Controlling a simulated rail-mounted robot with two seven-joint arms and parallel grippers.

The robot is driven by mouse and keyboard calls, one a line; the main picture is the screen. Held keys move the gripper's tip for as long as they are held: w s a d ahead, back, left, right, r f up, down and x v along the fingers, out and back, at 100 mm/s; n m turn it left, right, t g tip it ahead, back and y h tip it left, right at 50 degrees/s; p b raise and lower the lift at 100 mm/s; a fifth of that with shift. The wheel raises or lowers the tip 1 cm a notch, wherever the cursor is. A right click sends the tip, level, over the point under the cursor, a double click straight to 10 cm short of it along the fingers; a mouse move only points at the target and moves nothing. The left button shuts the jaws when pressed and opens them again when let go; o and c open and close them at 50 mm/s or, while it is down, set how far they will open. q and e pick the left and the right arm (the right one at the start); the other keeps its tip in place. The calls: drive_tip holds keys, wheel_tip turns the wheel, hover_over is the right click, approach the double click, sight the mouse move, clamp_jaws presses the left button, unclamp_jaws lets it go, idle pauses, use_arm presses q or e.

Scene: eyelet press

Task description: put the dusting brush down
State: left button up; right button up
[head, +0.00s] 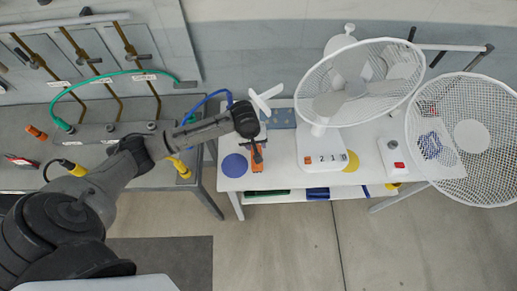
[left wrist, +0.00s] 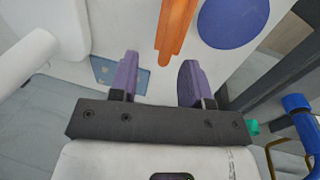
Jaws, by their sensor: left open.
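A long orange thing, which looks like the dusting brush's handle (left wrist: 175,28), lies on the white table (left wrist: 222,68) in the left wrist view. Its bristles cannot be made out. In the head view, the orange piece (head: 258,166) shows beside the blue disc, partly covered by my gripper. My left gripper (head: 257,156) is over the white table at the end of the arm. In the left wrist view, its two purple fingers (left wrist: 157,82) are apart with nothing between them. The orange thing's near end is just beyond the fingertips, apart from them. My right gripper is in neither view.
A blue disc (head: 234,165) lies left of the orange piece, and a blue plate (head: 280,118) lies behind. A white fan (head: 322,150) and a loose mesh guard (head: 470,165) are on the right. A grey bench (head: 25,180) with hoses is on the left.

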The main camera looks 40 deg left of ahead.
use_arm(q)
drive_tip(key=shift+s+a+r, duration=0.1)
drive_tip(key=shift+a+r, duration=0.05)
drive_tip(key=shift+r, duration=0.75)
drive_tip(key=shift+s+a+r, duration=0.1)
drive_tip(key=shift+r, duration=0.75)
drive_tip(key=s+d+f+m+t, duration=0.1)
drive_tip(key=s+d+f+m, duration=0.3)
drive_tip(key=s+d+m, duration=0.5)
drive_tip(key=s+r+m+t+y, duration=0.1)
drive_tip(key=s+r+m, duration=0.1)
drive_tip(key=s, duration=1.3)
drive_tip(key=shift+s+d, duration=0.25)
drive_tip(key=shift+s, duration=0.1)
drive_tip(key=shift+r, duration=0.15)
